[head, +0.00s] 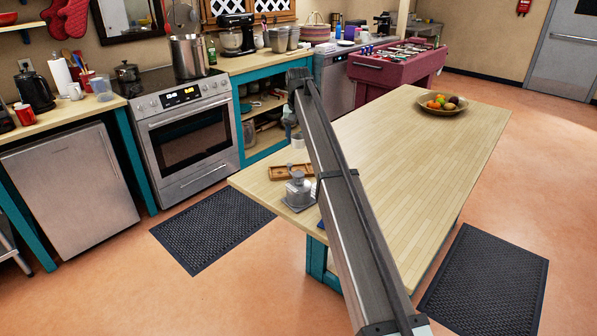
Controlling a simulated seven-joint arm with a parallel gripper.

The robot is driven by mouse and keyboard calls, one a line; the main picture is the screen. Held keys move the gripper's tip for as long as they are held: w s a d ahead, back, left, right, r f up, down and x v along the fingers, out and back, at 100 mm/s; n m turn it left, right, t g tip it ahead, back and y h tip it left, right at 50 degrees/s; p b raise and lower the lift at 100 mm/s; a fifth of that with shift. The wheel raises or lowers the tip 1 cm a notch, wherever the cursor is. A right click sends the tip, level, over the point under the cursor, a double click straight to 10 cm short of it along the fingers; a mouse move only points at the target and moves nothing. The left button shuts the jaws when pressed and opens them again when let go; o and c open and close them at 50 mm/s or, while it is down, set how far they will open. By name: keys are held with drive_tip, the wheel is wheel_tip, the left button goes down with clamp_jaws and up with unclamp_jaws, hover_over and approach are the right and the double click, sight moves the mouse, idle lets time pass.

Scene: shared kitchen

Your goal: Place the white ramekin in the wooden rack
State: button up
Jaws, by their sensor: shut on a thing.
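My gripper (291,133) hangs from the end of my arm over the near left end of the wooden island table (410,140). It is shut on the white ramekin (298,143), a small pale shape at its tips, partly hidden by my arm. The wooden rack (290,171) is a low brown piece lying on the table, below the ramekin in the picture. The ramekin appears above the rack and apart from it; its exact height is hard to tell.
A fruit bowl (441,104) sits at the far end. The table between is clear. A stove (185,137) and counters line the back wall.

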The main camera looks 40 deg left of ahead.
drive_tip(key=shift+f, duration=5)
drive_tip(key=shift+f, duration=0.15)
drive_tip(key=o, duration=1.1)
drive_tip(key=shift+o, duration=0.2)
drive_tip(key=r, duration=0.8)
drive_tip(key=s+d+r, duration=0.1)
drive_tip(key=r, duration=0.3)
drive_tip(key=shift+r, duration=0.1)
